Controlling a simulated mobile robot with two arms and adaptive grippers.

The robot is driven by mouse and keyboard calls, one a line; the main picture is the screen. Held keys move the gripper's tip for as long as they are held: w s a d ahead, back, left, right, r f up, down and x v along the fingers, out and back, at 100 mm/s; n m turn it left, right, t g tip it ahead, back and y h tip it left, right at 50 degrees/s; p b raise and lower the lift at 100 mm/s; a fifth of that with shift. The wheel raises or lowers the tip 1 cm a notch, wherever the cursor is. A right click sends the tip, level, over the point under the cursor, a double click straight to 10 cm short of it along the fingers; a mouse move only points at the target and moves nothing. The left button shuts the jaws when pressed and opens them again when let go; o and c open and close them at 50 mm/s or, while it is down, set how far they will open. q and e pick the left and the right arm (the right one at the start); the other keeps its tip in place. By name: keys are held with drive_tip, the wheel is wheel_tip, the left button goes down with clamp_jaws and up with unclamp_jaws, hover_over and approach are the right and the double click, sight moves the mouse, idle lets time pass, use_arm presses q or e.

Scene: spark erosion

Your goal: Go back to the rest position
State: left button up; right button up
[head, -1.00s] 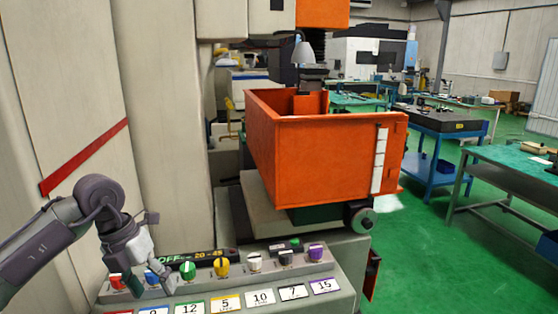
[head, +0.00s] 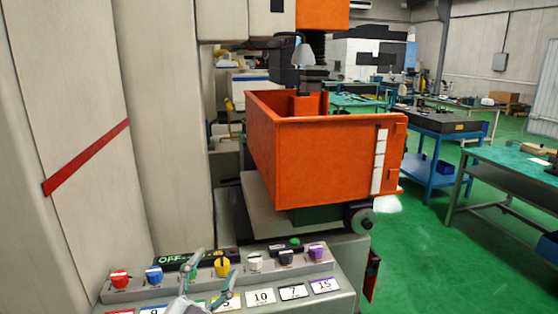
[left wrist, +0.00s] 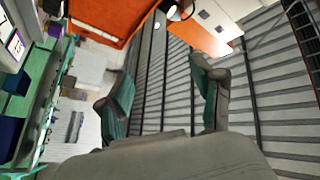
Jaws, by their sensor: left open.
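My left gripper (head: 210,265) is at the bottom middle of the head view, in front of the control panel (head: 330,268). Its two fingers are spread apart with nothing between them. One finger overlaps the area of the green knob, and the other overlaps the number labels. In the left wrist view the open fingers (left wrist: 160,75) have an empty gap between them. Whether the gripper touches the panel cannot be told. My right gripper is in neither view.
Red (head: 119,279), blue (head: 153,274), yellow (head: 222,267) and purple (head: 316,252) knobs line the panel. An orange tank (head: 315,160) stands behind it. A machine column (head: 75,110) is at left. Green floor (head: 420,255) is open at right, before the workbenches.

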use_arm(q)
drive_tip(key=s+a+f+n+g+y, duration=0.2)
drive_tip(key=a+f+n+y, duration=0.1)
drive_tip(key=f, duration=0.3)
drive_tip(key=s+a+f+n+g+y, duration=0.2)
drive_tip(key=a+f+n+y, duration=0.15)
drive_tip(key=f, duration=0.25)
drive_tip(key=s+a+f+n+g, duration=0.1)
drive_tip(key=s+f+n+g, duration=0.1)
drive_tip(key=s+f+g, duration=0.8)
drive_tip(key=s+a+f+n+g, duration=0.1)
drive_tip(key=s+f+n+g, duration=0.15)
drive_tip(key=s+f, duration=0.8)
drive_tip(key=s+f+m+g, duration=0.1)
drive_tip(key=s+f, duration=0.1)
drive_tip(key=f, duration=0.9)
drive_tip(key=s+f+g, duration=0.1)
drive_tip(key=s+f, duration=0.1)
drive_tip(key=f, duration=1)
drive_tip(key=s+a+f, duration=0.2)
drive_tip(key=s+f, duration=1.3)
drive_tip(key=s, duration=0.1)
drive_tip(key=shift+s+a+f+g, duration=0.35)
drive_tip(key=shift+a+f+g, duration=0.05)
drive_tip(key=shift+g, duration=0.05)
drive_tip(key=shift+y, duration=0.25)
